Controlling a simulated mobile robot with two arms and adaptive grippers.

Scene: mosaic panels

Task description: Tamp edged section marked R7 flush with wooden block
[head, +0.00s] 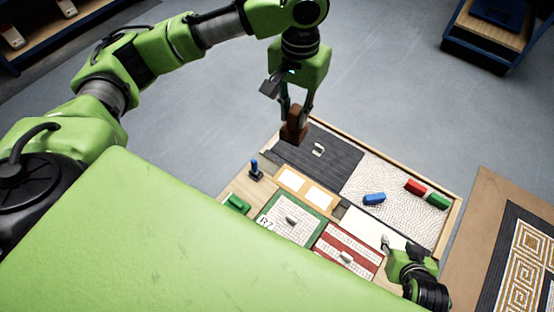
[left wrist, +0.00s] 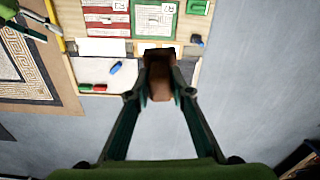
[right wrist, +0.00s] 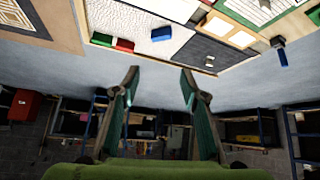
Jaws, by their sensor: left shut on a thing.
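The green-edged section marked R7 (head: 275,232) lies in the near part of the board, with a small grey piece on its pale grid face. It also shows at the top of the left wrist view (left wrist: 148,30). I cannot tell whether it sits flush. My left gripper (head: 296,112) is shut on the brown wooden block (head: 294,130) and holds it above the board's far-left edge, apart from R7. The block also shows between the fingers in the left wrist view (left wrist: 160,80). My right gripper (right wrist: 160,78) is open and empty, low over the board's right side.
A red-edged section (head: 335,240) adjoins R7 on the right. A dark striped section (head: 335,170) and a pale textured section (head: 400,180) lie behind. Blue (head: 374,198), red (head: 414,186) and green (head: 437,201) blocks rest on the pale one. A blue-handled tool (head: 255,169) stands left.

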